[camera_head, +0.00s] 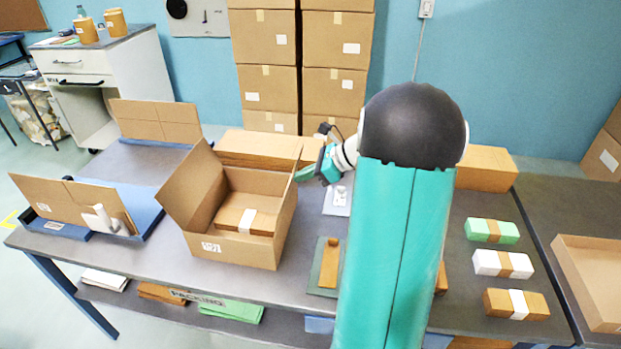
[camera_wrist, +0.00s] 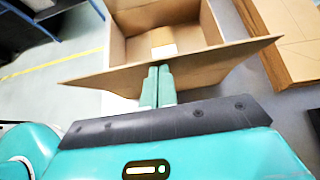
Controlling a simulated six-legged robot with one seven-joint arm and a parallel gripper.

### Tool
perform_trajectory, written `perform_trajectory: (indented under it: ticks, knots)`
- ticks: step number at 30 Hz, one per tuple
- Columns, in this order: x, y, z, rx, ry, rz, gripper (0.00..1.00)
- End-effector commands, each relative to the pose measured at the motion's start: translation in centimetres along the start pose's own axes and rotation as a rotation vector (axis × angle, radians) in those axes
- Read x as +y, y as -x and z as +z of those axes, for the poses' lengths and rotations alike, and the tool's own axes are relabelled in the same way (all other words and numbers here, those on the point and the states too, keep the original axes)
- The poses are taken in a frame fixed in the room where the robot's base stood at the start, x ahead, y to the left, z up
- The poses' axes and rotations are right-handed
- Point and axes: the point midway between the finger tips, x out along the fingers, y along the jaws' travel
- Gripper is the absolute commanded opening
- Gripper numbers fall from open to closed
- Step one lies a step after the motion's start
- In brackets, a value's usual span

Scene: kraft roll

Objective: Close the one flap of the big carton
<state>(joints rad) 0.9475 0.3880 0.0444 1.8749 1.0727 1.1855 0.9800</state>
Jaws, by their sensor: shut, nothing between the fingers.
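The big carton (camera_head: 232,252) stands open on the packing table, with a brown bundle (camera_head: 246,221) with a white band inside. A large panel (camera_head: 190,184) on its left side leans outward. In the wrist view a cardboard flap (camera_wrist: 105,80) stands up across the near side of the carton (camera_wrist: 215,25). My gripper (camera_wrist: 160,70) is shut and empty, its fingertips against or just in front of that flap's outer face; I cannot tell if they touch. In the head view my gripper (camera_head: 299,175) is at the carton's right side. My arm hides the area right of it.
A blue tray with cardboard sheets (camera_head: 75,203) stands left of the carton, and a closed flat box (camera_head: 258,146) behind it. Stacked cartons (camera_head: 265,70) stand by the wall. Banded bundles (camera_head: 497,263) and an open box (camera_head: 590,280) are at the right.

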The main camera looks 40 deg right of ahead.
Motion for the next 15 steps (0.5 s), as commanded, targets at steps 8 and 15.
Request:
perform_trajectory:
  ticks: [8, 15]
  knots:
    - [0.1, -2.2, 3.0, 0.25, 0.01, 0.003, 0.0]
    - [0.1, -4.7, 4.8, 0.479, 0.011, 0.003, 0.0]
